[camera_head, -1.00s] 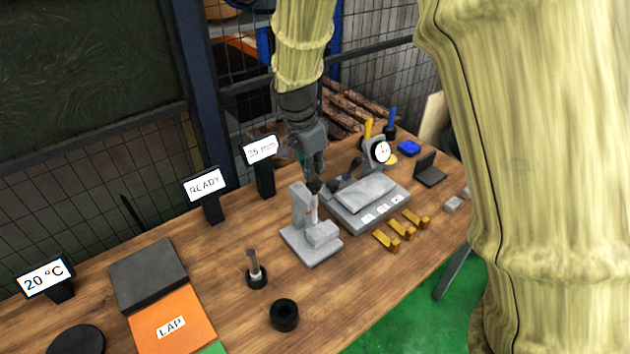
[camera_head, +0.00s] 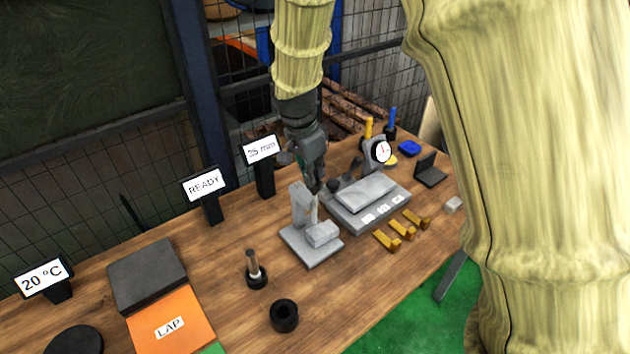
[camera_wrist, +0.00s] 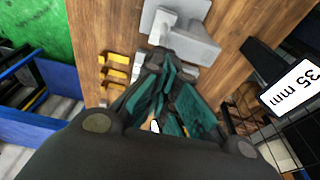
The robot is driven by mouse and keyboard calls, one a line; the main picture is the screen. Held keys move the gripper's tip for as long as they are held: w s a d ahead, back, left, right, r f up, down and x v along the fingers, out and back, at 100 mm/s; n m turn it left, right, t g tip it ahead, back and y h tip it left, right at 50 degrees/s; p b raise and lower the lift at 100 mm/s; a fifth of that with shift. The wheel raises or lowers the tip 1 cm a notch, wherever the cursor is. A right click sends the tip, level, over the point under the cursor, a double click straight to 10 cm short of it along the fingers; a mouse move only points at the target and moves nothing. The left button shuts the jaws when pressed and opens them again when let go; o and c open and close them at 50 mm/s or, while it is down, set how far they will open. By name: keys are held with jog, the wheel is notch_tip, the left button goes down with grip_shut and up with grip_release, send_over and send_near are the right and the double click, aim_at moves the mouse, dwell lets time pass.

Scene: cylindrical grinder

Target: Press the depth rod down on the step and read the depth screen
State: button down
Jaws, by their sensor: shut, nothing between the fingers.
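The depth gauge is a grey stand (camera_head: 298,206) with an upright block on a flat base, left of centre on the bench. A light grey step block (camera_head: 322,234) sits on its base. The thin rod (camera_head: 315,212) stands beside the upright block; its top is hidden by my fingers. My gripper (camera_head: 316,187) is shut with nothing held, pointing down at the rod's top; I cannot tell whether it touches. In the wrist view, the fingers (camera_wrist: 165,85) overlap the grey stand (camera_wrist: 185,35). The screen (camera_head: 260,150) behind reads 35 mm.
A grey plate fixture with a dial gauge (camera_head: 381,152) stands close to the right. Several brass blocks (camera_head: 402,229) lie in front of it. A READY sign (camera_head: 204,187) and a black ring (camera_head: 284,315) are to the left. Wire fencing runs behind the bench.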

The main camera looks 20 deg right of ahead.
aim_at(314, 186)
jog(key=shift+f+b, duration=0.9)
jog(key=shift+f, duration=1.2)
jog(key=shift+r, duration=0.15)
dwell(0.9)
jog(key=shift+r+p, duration=3.6)
jog(key=shift+r, duration=0.8)
